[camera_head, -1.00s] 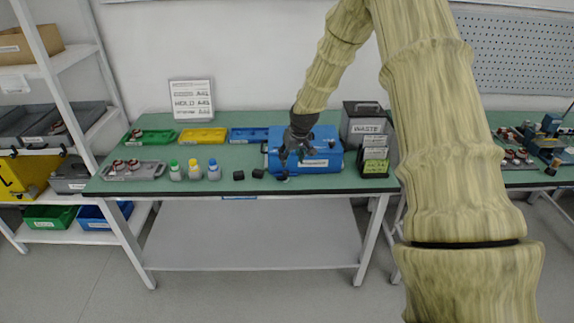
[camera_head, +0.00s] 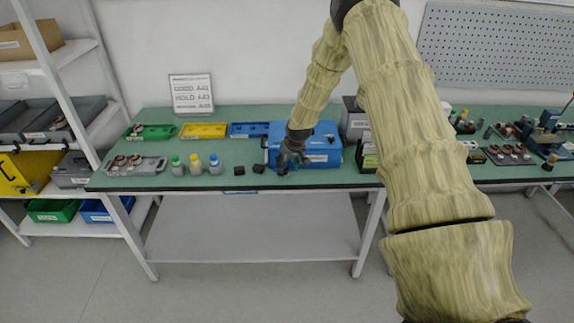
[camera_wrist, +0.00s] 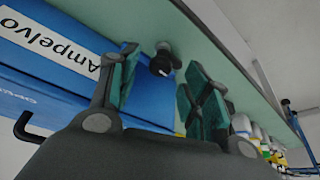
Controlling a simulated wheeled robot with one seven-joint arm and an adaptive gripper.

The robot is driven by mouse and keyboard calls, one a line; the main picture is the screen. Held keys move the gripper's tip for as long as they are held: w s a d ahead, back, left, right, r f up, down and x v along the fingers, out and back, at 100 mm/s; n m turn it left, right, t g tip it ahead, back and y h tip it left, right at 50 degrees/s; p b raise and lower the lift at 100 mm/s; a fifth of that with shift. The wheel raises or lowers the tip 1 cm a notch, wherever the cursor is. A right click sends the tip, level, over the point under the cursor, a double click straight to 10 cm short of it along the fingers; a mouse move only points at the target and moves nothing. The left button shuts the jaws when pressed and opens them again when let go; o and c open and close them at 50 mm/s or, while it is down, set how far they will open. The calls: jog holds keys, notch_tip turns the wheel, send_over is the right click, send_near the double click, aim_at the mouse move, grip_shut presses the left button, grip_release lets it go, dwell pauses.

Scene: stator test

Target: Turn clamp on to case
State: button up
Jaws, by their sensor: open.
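The blue case (camera_head: 322,150) stands on the green table right beside my gripper. In the wrist view its blue side with a white label (camera_wrist: 45,35) fills the left. My gripper (camera_head: 287,160) is at the case's front left, low and pointing down. In the wrist view its two green-padded fingers (camera_wrist: 163,88) are spread apart. A small black knob-like part (camera_wrist: 161,62) with a grey end shows between and beyond the fingertips, apparently untouched; it may be the clamp, but I cannot tell its setting. My gripper partly hides this spot in the head view.
Two small black blocks (camera_head: 248,169) lie left of my gripper. Several capped bottles (camera_head: 195,166) and a grey parts tray (camera_head: 136,166) stand further left. Green, yellow (camera_head: 203,131) and blue trays line the back. A grey waste bin (camera_head: 354,117) stands right of the case.

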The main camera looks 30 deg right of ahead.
jog(key=shift+x, duration=1.05)
grip_shut()
